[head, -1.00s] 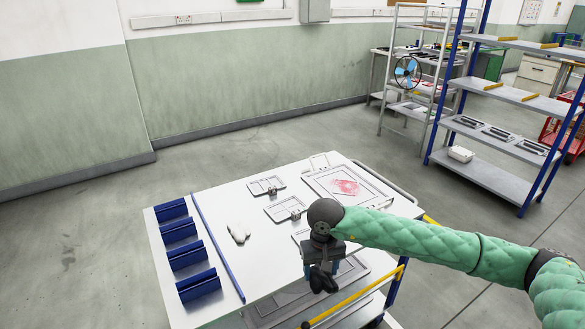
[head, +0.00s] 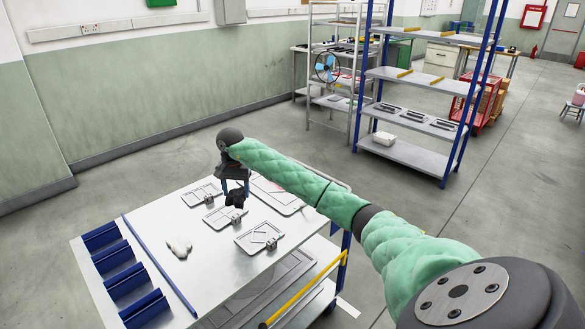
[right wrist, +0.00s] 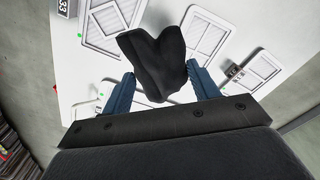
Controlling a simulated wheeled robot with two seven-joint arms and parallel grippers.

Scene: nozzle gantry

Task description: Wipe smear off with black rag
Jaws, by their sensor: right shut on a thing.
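The black rag (head: 236,198) hangs from my right gripper (head: 236,186), whose blue fingers are shut on it. It is over the far part of the white table (head: 150,225), near the small trays; I cannot tell if it touches anything. In the right wrist view the rag (right wrist: 158,62) spreads between the fingers of the gripper (right wrist: 162,84), above white panels. The pink-red smear (head: 276,187) is on the large panel (head: 292,207) at the table's back right. My left gripper is not in view.
Small trays with metal clamps, such as the front one (head: 259,237), sit mid-table. Several blue bins (head: 122,279) and a blue strip (head: 158,264) line the left side. A shelf rack (head: 420,110) stands behind.

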